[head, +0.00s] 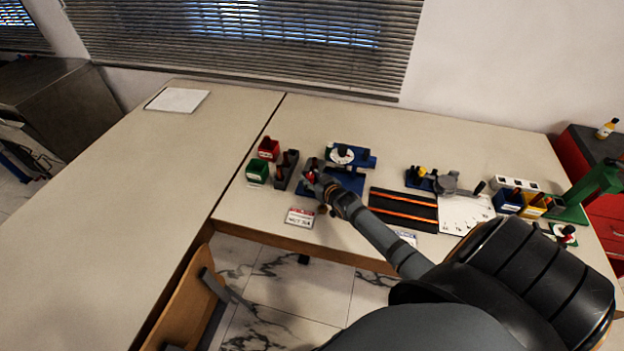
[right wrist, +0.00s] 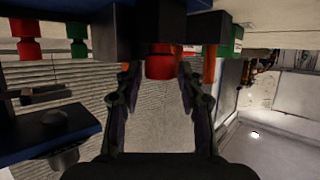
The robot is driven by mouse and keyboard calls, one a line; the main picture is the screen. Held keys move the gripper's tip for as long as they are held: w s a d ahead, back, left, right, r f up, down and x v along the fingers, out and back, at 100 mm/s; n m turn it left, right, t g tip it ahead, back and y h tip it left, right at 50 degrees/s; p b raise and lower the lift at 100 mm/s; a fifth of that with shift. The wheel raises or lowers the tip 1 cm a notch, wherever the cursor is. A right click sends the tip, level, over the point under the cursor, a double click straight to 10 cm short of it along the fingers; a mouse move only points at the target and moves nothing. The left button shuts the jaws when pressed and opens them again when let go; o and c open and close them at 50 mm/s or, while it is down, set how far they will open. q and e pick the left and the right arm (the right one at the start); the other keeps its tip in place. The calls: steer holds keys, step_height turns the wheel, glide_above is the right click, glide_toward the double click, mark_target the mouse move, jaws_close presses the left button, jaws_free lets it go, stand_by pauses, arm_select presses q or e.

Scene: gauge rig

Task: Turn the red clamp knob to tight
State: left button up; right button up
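The red clamp knob (right wrist: 160,66) shows in the right wrist view, ahead of my right gripper (right wrist: 161,80) and between the lines of its two fingers. The fingers are spread, with a gap on each side of the knob; I cannot tell whether the tips reach past it. In the head view my right gripper (head: 316,178) is at the left end of a blue fixture (head: 348,183), with a bit of the red knob (head: 310,176) showing beside it. The gripper and arm hide part of that fixture. My left gripper is not in view.
Left of the fixture are a red bin (head: 268,147), a green bin (head: 257,171) and a dark rack (head: 285,170). A blue gauge stand (head: 350,156) is behind. A label card (head: 300,217) lies in front, a black striped mat (head: 403,209) to the right. The left table is mostly clear.

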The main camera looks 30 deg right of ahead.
steer(key=shift+c, duration=0.3)
jaws_close()
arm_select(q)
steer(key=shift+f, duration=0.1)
